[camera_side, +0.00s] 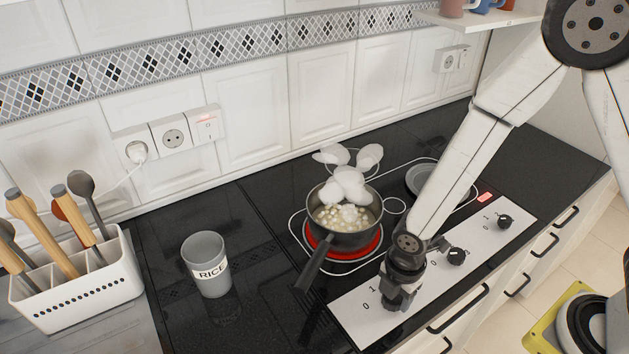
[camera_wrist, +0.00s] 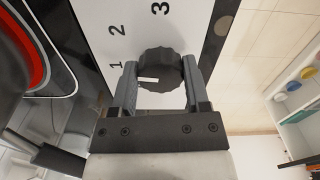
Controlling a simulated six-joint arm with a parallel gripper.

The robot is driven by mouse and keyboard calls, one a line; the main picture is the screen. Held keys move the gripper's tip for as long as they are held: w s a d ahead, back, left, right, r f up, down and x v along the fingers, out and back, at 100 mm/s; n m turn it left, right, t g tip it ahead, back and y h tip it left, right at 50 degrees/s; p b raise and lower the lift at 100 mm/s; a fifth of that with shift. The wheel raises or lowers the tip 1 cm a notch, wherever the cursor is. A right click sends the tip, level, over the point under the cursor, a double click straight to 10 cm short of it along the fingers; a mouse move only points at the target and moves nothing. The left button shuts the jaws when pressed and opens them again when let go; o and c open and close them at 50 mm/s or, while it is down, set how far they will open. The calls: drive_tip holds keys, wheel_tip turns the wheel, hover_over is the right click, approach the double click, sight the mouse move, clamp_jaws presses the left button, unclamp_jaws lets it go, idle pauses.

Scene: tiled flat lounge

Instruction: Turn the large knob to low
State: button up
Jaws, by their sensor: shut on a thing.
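The large knob (camera_wrist: 161,66) is dark and ribbed, and sits on the white control panel (camera_wrist: 95,25). In the wrist view its white mark points left, towards the side where the 1 is printed; 2 and 3 follow around it. My gripper (camera_wrist: 160,72) has one finger on each side of the knob and is shut on it. In the side view my gripper (camera_side: 394,300) is over the near end of the panel (camera_side: 350,318) and hides the knob; a 1 and a 0 show beside it.
A steaming pot (camera_side: 341,238) with bubbling contents stands on a glowing red burner (camera_side: 312,243), its handle (camera_side: 314,269) pointing to the front. Two other knobs, a middle one (camera_side: 456,257) and a far one (camera_side: 505,221), sit along the panel. A RICE cup (camera_side: 205,252) and utensil holder (camera_side: 75,300) stand left.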

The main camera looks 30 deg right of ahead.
drive_tip(key=shift+n, duration=1.7)
drive_tip(key=o, duration=1.3)
drive_tip(key=shift+r, duration=0.15)
drive_tip(key=shift+r, duration=3.8)
